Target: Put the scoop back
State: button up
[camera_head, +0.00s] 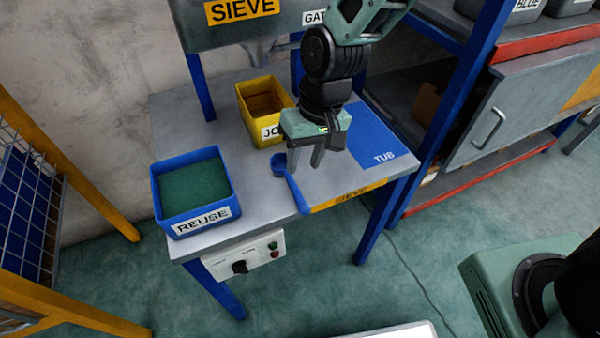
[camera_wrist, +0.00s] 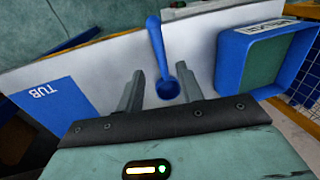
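A blue scoop (camera_head: 292,185) lies on the grey table, with its round bowl toward the back and its handle running to the table's front edge. In the wrist view the scoop (camera_wrist: 158,45) shows with its bowl between the two fingers in the picture. My gripper (camera_head: 318,165) is above the table, just right of the scoop's bowl in the head view. Its fingers are apart, with nothing held between them; they also show in the wrist view (camera_wrist: 162,85). I cannot tell the exact height of the fingertips above the scoop.
A blue REUSE bin (camera_head: 190,222) with green contents stands at the table's left. A yellow bin (camera_head: 262,90) stands behind my gripper. A blue TUB mat area (camera_head: 372,138) at the right is empty. The SIEVE hopper (camera_head: 250,30) hangs above the back.

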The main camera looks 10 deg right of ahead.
jog(key=s+d+r+n, duration=0.2)
jog(key=s+d+r, duration=0.1)
jog(key=s+r, duration=0.3)
jog(key=s+d+r+n+h, duration=0.1)
jog(key=s+d+r, duration=0.3)
jog(key=s, duration=0.6)
jog(key=shift+d+r+n+t+h, duration=0.3)
jog(key=shift+r+n+t, duration=0.15)
jog(key=shift+r, duration=0.45)
jog(key=shift+s, duration=0.1)
notch_tip(320, 180, up, 9)
jog(key=p, duration=0.9)
jog(key=shift+f, duration=0.2)
jog(key=shift+a, duration=0.1)
